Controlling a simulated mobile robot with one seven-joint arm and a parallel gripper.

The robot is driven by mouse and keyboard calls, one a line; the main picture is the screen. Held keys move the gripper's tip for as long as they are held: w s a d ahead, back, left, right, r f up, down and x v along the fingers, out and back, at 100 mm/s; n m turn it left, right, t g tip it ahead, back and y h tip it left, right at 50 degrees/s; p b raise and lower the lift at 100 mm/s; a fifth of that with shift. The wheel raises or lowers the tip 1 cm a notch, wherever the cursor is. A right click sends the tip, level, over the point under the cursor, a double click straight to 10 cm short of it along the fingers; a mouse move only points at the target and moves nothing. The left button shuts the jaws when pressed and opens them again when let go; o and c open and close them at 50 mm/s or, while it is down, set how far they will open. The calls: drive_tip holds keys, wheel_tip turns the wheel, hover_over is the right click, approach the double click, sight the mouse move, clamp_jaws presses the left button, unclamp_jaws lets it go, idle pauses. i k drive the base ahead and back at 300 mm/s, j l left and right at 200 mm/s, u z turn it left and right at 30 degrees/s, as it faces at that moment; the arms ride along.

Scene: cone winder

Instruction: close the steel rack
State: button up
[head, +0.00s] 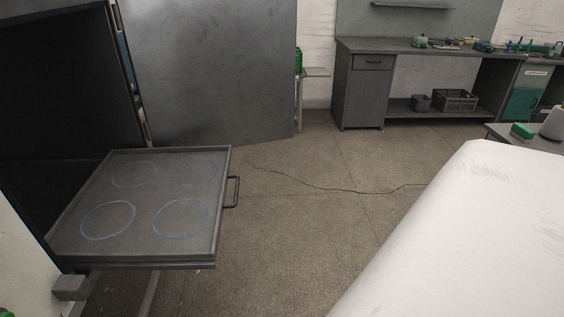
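The steel rack (137,203) is a flat, dark grey sliding tray with a low rim and several blue circles marked on its surface. It is pulled out of a dark cabinet (60,85) at the left. Its bar handle (235,192) is on its right edge, facing the open floor. No objects stand on the rack. My gripper is not in view, and nothing is seen touching the handle. A large white rounded surface fills the lower right and hides the floor there; I cannot tell what it is.
A large grey door panel (210,70) stands open behind the rack. A workbench (440,50) with small items on top and a crate (455,99) on its shelf runs along the back wall. The cracked floor (300,215) right of the handle is clear.

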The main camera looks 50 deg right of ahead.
sight(161, 209)
drive_tip(key=z, duration=0.95)
drive_tip(key=i+j, duration=0.15)
drive_tip(key=i, duration=0.4)
drive_tip(key=i+j+u, duration=0.1)
drive_tip(key=i, duration=0.4)
drive_tip(key=j, duration=0.1)
